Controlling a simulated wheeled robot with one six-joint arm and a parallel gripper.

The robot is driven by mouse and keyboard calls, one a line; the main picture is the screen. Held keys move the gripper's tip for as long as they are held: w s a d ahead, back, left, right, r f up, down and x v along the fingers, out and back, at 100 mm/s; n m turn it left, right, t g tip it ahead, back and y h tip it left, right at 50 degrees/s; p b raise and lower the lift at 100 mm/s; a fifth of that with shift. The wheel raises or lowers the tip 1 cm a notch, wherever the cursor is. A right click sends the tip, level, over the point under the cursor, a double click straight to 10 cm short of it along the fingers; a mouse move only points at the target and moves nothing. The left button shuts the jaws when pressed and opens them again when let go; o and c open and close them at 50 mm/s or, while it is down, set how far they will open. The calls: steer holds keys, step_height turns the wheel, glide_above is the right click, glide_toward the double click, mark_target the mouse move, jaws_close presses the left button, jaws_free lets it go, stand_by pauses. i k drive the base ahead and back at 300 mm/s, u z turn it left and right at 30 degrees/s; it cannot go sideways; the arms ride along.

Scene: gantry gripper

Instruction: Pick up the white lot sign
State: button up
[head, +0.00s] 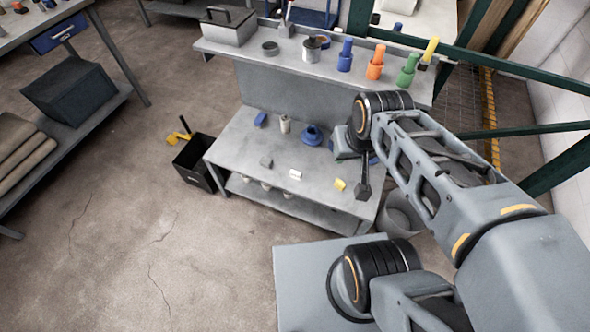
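A small white block-like piece (295,174), which looks like the white lot sign, lies on the grey bench top (235,150) near its front edge. Any marking on it is too small to read. My gripper (363,191) hangs over the right end of the bench, to the right of the white piece and apart from it. Only a dark, narrow end of it shows, so I cannot tell whether its fingers are open or shut. No object is visible in it.
A yellow block (340,184) lies between the white piece and my gripper. A grey block (266,161), a blue cone-like piece (312,134) and a pale cylinder (285,124) stand nearby. A raised shelf (255,62) with several items runs behind. A black bin (196,165) stands left.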

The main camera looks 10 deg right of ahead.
mark_target(294, 175)
steer(key=u, duration=2.1)
steer(key=i, duration=2.4)
steer(key=z, duration=3.4)
